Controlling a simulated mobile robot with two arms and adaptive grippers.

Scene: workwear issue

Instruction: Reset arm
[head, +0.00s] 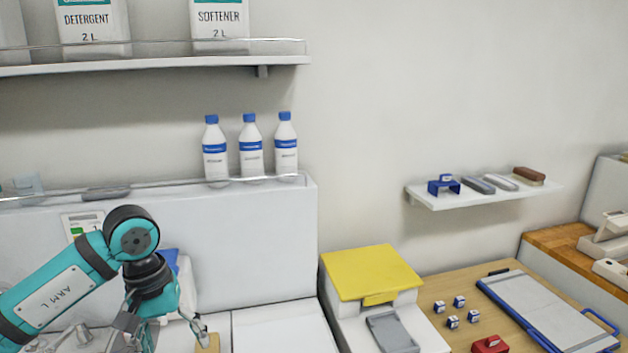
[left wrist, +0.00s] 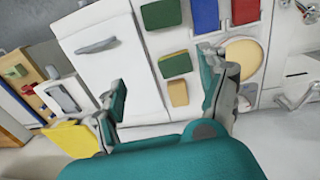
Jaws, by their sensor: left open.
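My left arm, marked ARM L, comes in from the left in the head view. Its gripper (head: 168,328) points down over the white worktop and is partly cut off by the lower edge. In the left wrist view the left gripper (left wrist: 162,95) has its fingers wide apart with nothing held between them. A tan sponge (left wrist: 178,92) shows between the fingers in the picture, lying on the white surface beyond them. A tan block (head: 208,343) shows beside one fingertip in the head view; whether they touch I cannot tell. My right gripper is not in view.
Green pads (left wrist: 161,13) and blue and red cloths (left wrist: 205,16) lie near the gripper. White bottles (head: 250,150) stand on a ledge behind the arm. A yellow-lidded machine (head: 370,272) stands right of the white units.

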